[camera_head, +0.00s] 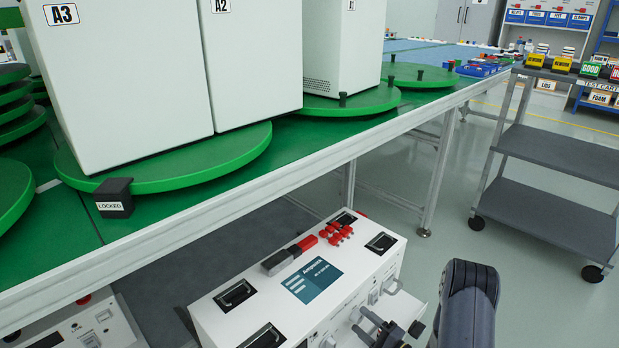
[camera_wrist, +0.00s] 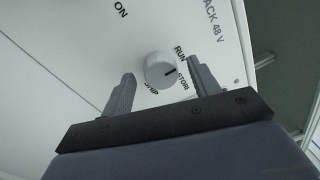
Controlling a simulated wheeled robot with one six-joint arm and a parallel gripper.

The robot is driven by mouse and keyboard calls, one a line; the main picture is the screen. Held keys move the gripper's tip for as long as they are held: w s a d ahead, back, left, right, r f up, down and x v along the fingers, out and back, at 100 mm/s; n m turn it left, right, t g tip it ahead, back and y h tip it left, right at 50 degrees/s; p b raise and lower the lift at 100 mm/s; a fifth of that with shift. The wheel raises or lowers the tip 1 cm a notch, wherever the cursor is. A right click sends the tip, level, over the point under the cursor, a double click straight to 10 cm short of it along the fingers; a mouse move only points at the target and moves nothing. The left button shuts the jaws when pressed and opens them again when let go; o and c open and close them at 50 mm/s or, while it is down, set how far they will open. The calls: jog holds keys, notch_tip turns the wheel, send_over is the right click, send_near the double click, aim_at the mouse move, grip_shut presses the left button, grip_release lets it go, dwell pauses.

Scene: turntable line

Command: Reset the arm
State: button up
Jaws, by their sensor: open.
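My gripper (camera_wrist: 161,68) is open in the wrist view, one finger on each side of a white round knob (camera_wrist: 157,66). I cannot tell whether the fingers touch the knob. The knob sits on a white panel (camera_wrist: 70,50) marked RUN, STOR, SHIP, ON and PACK 48 V. Its dark mark points right, roughly toward the STOR label. The knob cannot be made out there.
A long green-topped table (camera_head: 300,146) carries tall white cabinets on green turntables (camera_head: 180,165). A black block marked LOCKED (camera_head: 114,198) sits at one turntable's rim. A grey cart (camera_head: 565,155) stands at right. Grey floor between the cart and table is clear.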

jog(key=m+p, duration=0.1)
jog(key=m, duration=0.4)
jog(key=shift+r+h+p, duration=0.2)
jog(key=shift+h+p, duration=0.1)
jog(key=shift+p, duration=0.05)
jog(key=shift+m+p, duration=0.65)
jog(key=shift+m, duration=0.75)
jog(key=shift+f, duration=0.1)
jog(key=shift+s, duration=0.1)
